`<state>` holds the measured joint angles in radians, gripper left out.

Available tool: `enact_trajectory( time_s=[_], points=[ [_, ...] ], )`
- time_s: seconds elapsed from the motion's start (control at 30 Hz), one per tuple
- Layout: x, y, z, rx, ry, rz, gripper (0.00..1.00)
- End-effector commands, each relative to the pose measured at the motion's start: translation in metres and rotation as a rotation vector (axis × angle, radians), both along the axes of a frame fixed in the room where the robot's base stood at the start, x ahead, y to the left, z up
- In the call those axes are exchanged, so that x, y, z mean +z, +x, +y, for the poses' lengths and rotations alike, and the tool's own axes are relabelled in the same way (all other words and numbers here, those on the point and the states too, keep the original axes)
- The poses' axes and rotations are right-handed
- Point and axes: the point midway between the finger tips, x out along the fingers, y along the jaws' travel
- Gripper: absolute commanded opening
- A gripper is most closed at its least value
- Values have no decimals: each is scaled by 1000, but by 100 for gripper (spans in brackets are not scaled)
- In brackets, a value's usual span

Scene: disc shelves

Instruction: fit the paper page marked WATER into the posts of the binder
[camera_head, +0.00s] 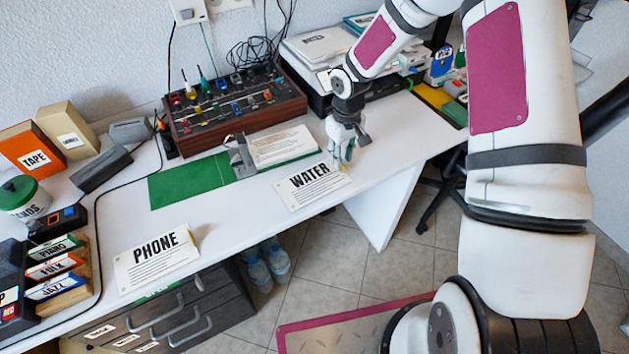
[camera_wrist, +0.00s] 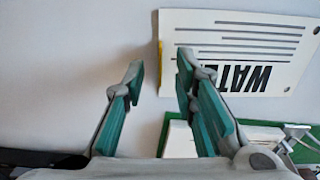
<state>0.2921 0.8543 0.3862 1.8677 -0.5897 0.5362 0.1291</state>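The paper page marked WATER (camera_head: 318,196) lies on the white desk near its front edge. In the wrist view the page (camera_wrist: 240,50) appears upside down, with two punched holes at its right end and a yellow strip (camera_wrist: 160,62) on its left edge. The binder (camera_head: 190,182) is green and lies open behind and left of the page, with a metal post mechanism (camera_head: 241,158) and a sheet on its right half. My gripper (camera_head: 343,158) is at the page's right end. In the wrist view my gripper (camera_wrist: 161,72) is open, its fingertips either side of the strip. I cannot tell its height.
A page marked PHONE (camera_head: 157,258) lies to the left on the desk. A control box with knobs (camera_head: 232,108) stands behind the binder, and a printer-like stack (camera_head: 320,60) stands at the back right. The desk between the two pages is clear.

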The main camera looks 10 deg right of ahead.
Motion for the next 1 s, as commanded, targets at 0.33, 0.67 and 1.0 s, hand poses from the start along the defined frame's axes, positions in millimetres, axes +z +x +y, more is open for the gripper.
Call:
enact_trajectory(
  time_s=[0.33, 0.67, 1.0],
  points=[
    [-21, 1, 0, 1, 0, -2, 26],
    [-21, 0, 0, 1, -1, -1, 0],
    [-19, 1, 0, 1, 0, -2, 0]
  ],
)
